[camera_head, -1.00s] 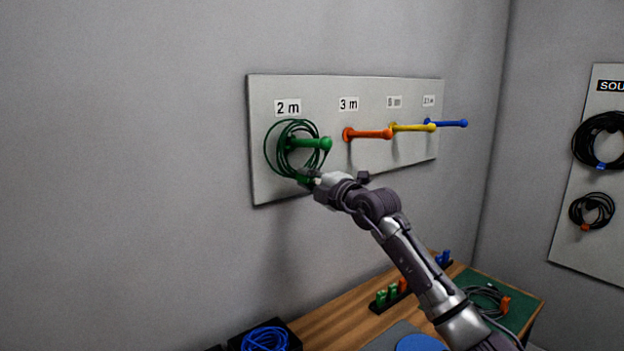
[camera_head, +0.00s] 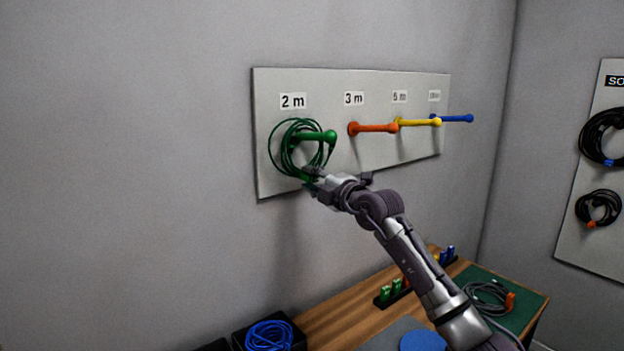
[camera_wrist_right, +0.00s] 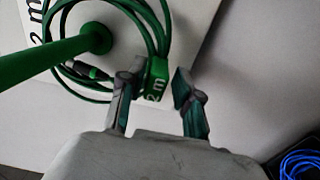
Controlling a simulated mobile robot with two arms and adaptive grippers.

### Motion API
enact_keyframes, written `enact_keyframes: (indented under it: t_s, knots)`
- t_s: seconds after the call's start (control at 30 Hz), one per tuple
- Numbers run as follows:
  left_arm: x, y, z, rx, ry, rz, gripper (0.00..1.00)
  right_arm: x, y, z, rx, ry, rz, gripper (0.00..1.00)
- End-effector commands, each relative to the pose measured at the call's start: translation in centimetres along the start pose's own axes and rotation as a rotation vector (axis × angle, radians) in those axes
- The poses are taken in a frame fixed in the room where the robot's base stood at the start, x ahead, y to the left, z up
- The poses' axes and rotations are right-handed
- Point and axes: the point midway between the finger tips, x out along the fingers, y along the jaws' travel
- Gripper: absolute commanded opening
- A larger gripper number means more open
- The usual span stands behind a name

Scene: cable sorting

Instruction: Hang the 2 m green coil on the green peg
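The green coil (camera_head: 283,150) hangs in loops around the green peg (camera_head: 312,136), close to the panel under the "2 m" label. The peg's round knob points out from the wall. In the right wrist view the green peg (camera_wrist_right: 45,55) passes through the coil's loops (camera_wrist_right: 138,12). A green tag marked "2 m" (camera_wrist_right: 157,78) on the coil lies between the fingertips. My right gripper (camera_head: 311,179) is just below the coil. Its fingers (camera_wrist_right: 158,88) are apart, with a clear gap between the tag and the right-hand finger. My left gripper is not in view.
Orange (camera_head: 375,128), yellow (camera_head: 418,122) and blue (camera_head: 455,118) pegs stick out to the right, all bare. A wooden table (camera_head: 335,315) below holds a grey cable (camera_head: 488,297). A dark bin with blue cable (camera_head: 268,336) is at bottom left. Wall left of the panel is clear.

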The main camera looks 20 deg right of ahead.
Motion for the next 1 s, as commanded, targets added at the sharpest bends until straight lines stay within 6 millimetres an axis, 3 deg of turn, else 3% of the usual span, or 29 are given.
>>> enact_keyframes:
  t_s: [0.47, 1.0]
  knots:
    - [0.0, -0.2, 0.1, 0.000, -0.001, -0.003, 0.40, -0.8, 0.1, 0.0, 0.000, 0.000, 0.004, 0.47]
    - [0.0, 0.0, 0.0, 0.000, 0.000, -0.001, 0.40, -10.7, 0.0, 0.1, 0.000, -0.001, 0.002, 0.47]
